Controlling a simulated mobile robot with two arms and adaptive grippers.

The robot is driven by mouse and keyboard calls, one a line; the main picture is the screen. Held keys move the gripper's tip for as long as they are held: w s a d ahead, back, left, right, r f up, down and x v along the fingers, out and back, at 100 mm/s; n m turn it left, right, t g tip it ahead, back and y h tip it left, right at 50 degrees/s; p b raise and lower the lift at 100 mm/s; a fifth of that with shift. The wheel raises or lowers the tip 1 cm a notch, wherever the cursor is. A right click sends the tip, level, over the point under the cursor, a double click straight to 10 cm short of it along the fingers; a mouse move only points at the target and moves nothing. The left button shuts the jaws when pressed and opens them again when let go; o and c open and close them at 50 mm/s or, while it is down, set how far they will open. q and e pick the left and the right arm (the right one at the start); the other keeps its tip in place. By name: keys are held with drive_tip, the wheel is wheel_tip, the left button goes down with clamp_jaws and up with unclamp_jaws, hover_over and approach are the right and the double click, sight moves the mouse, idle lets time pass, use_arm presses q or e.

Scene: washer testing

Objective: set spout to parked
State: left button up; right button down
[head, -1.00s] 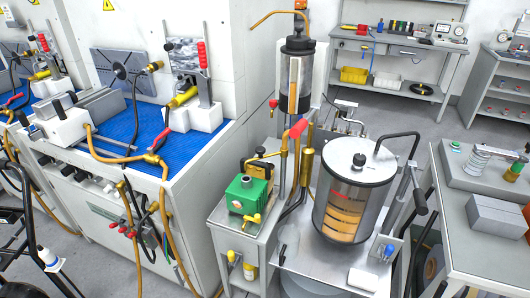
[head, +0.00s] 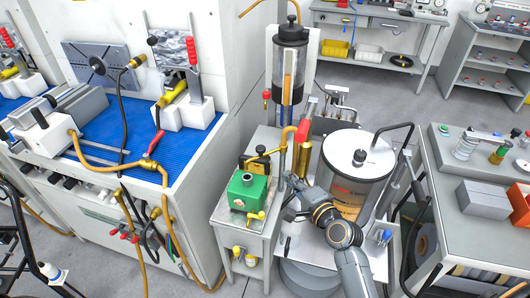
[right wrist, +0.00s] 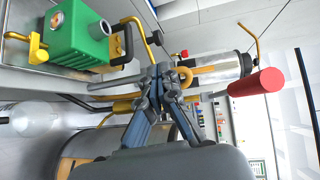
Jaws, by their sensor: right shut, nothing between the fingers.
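A thin orange spout-like tube (head: 250,8) shows at the top of the head view, above the clear cylinder (head: 290,62); it also shows in the right wrist view (right wrist: 258,45). Below the cylinder is a bent yellow-orange pipe (head: 286,132) with a red handle (head: 303,131) beside it. The red handle (right wrist: 257,83) is large at the right of the wrist view. I cannot tell for certain which tube is the task's spout. My right gripper (head: 290,186) is shut and empty, below the red handle and right of the green block; its fingertips (right wrist: 165,76) point toward the pipe. My left gripper is out of view.
The green block (head: 247,190) with yellow fittings stands left of my right gripper. A steel drum (head: 345,165) stands close on the right, behind my arm. A blue-topped bench (head: 120,125) with hoses is at left; a grey table (head: 450,185) is at right.

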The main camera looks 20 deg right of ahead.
sight(263, 151)
drive_tip(key=x, duration=1.2)
drive_tip(key=shift+f+p, duration=0.1)
drive_tip(key=shift+p, duration=0.25)
drive_tip(key=shift+w+a+f, duration=0.1)
drive_tip(key=shift+w+a, duration=0.05)
drive_tip(key=shift+w, duration=0.5)
